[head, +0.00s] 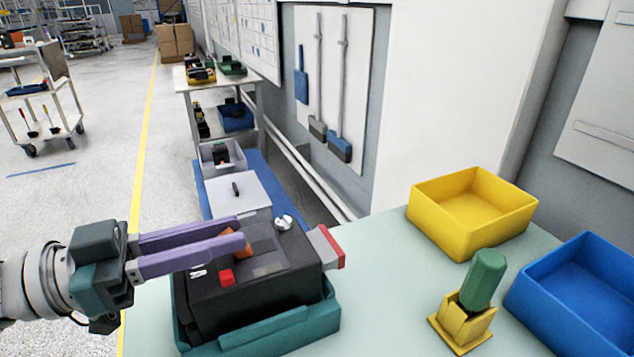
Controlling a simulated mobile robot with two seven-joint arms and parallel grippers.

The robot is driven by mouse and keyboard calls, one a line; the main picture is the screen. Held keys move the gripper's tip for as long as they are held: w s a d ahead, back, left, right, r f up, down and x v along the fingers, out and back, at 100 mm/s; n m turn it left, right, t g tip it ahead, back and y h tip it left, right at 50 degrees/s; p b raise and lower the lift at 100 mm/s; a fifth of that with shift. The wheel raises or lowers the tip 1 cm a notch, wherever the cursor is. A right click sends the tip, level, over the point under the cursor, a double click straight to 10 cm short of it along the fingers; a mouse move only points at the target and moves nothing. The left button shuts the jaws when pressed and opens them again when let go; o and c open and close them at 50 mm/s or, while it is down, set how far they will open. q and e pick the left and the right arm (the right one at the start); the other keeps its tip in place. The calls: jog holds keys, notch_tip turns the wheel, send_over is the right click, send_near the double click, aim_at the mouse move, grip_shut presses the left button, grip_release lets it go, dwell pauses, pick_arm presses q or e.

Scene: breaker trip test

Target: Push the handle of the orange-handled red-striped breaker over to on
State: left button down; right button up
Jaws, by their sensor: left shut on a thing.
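The black breaker (290,285) sits in a teal tray (285,331) on the pale green table. A red button (227,277) and a pale round knob (284,222) are also on the top. I cannot tell the handle's exact tilt. My right gripper is out of view.
A yellow bin (470,200) and a blue bin (580,300) stand on the table to the right. A green-topped object stands in a yellow holder (462,328) near the front. A grey box lid (238,194) lies behind the breaker.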

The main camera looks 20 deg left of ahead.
aim_at(292, 238)
pick_arm(q)
jog(key=shift+r+p, duration=0.25)
jog(key=shift+p, duration=0.35)
jog(key=g+y+p, duration=0.1)
jog(key=p, duration=0.2)
jog(key=w+d+r+g+y+p, duration=0.1)
jog(key=p, duration=0.2)
jog(key=r+g+y+p, duration=0.1)
jog(key=p, duration=0.2)
jog(key=shift+w+d, duration=0.15)
jog(key=shift+w, duration=0.2)
jog(key=w+d+g+y+p, duration=0.1)
jog(key=g+p, duration=0.1)
jog(key=p, duration=0.2)
jog(key=w+g+y+p, duration=0.1)
jog(key=y+p, duration=0.1)
jog(key=p, duration=0.3)
jog(key=shift+d+f+g, duration=0.1)
jog(key=shift+d+g, duration=0.25)
jog(key=shift+g, duration=0.05)
jog(key=shift+w+d+f+g+y+p, duration=0.35)
jog(key=shift+g+y+p, duration=0.2)
jog(key=shift+p, duration=0.45)
jog(key=shift+w+d+f+g+y+p, duration=0.1)
jog(key=shift+f+g+y+p, duration=0.1)
jog(key=shift+g+y+p, duration=0.25)
jog(key=shift+f, duration=0.15)
